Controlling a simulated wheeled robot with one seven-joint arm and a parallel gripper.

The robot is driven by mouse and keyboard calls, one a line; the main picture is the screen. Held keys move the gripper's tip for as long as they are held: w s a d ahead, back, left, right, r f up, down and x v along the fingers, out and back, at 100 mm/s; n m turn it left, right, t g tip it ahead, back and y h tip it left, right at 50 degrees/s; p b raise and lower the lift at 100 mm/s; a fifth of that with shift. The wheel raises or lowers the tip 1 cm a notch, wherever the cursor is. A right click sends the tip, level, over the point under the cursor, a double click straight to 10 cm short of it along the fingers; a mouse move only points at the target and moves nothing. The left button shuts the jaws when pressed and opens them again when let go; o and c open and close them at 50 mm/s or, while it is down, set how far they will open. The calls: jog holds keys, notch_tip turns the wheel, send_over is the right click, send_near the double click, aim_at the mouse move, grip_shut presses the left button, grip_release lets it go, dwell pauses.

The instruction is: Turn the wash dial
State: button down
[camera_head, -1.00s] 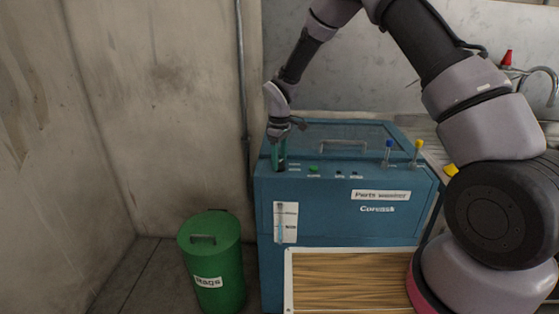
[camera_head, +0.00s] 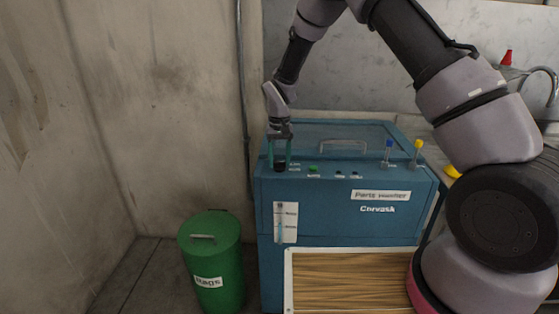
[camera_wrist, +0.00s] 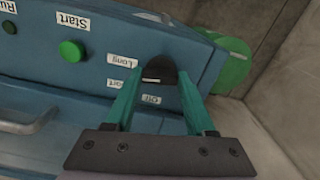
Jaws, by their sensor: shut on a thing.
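The wash dial (camera_head: 280,166) is a small black knob at the left front of the blue parts washer's top (camera_head: 345,213). In the wrist view the dial (camera_wrist: 160,69) shows a light pointer line, with labels reading "Long" and "Off" near it and a partly hidden one beside them. My gripper (camera_head: 279,163) points down over the dial, and its two teal fingers are shut on it from both sides. In the wrist view the fingertips (camera_wrist: 158,82) lie on either side of the knob. The exact setting of the pointer is hard to read.
A green start button (camera_wrist: 73,51) sits beside the dial. Blue (camera_head: 387,150) and yellow (camera_head: 415,152) capped levers stand farther right on the washer, with a lid handle (camera_head: 343,145) behind. A green lidded bin (camera_head: 212,262) stands on the floor at left, near bare walls.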

aim_at(280, 162)
jog(key=shift+m, duration=1)
jog(key=shift+c, duration=1.2)
grip_release()
notch_tip(280, 162, up, 11)
